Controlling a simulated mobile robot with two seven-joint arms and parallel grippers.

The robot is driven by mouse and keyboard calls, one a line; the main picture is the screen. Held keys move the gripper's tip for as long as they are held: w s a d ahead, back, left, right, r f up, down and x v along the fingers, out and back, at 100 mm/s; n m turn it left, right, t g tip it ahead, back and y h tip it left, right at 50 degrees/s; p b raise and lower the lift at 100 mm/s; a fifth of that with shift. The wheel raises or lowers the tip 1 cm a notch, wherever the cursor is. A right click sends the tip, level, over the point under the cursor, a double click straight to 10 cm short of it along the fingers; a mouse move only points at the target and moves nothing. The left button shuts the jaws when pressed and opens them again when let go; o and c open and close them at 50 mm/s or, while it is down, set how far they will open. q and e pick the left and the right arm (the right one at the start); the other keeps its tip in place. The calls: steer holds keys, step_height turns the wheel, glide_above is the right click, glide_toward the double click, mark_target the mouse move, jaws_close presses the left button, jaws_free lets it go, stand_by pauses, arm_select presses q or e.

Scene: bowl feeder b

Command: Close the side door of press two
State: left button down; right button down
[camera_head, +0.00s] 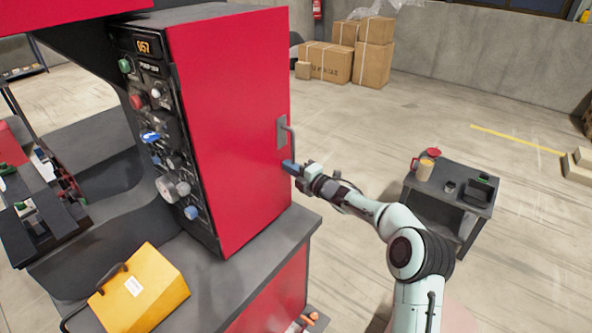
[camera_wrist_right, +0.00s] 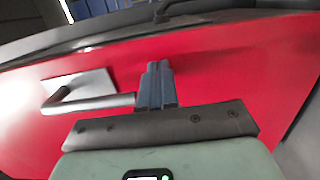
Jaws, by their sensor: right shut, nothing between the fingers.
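My left gripper is out of view.
A yellow box (camera_head: 140,290) sits on the grey ledge below the control panel (camera_head: 155,130). A dark cart (camera_head: 450,200) with a red-lidded jug (camera_head: 426,167) stands right of my right arm. Cardboard boxes (camera_head: 345,60) stand by the back wall. The floor behind the cart is open.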

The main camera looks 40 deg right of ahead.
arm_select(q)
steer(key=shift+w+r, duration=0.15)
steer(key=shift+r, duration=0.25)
arm_select(e)
steer(key=shift+w+a+r, duration=0.15)
steer(key=shift+w+r, duration=0.1)
steer(key=shift+w, duration=0.55)
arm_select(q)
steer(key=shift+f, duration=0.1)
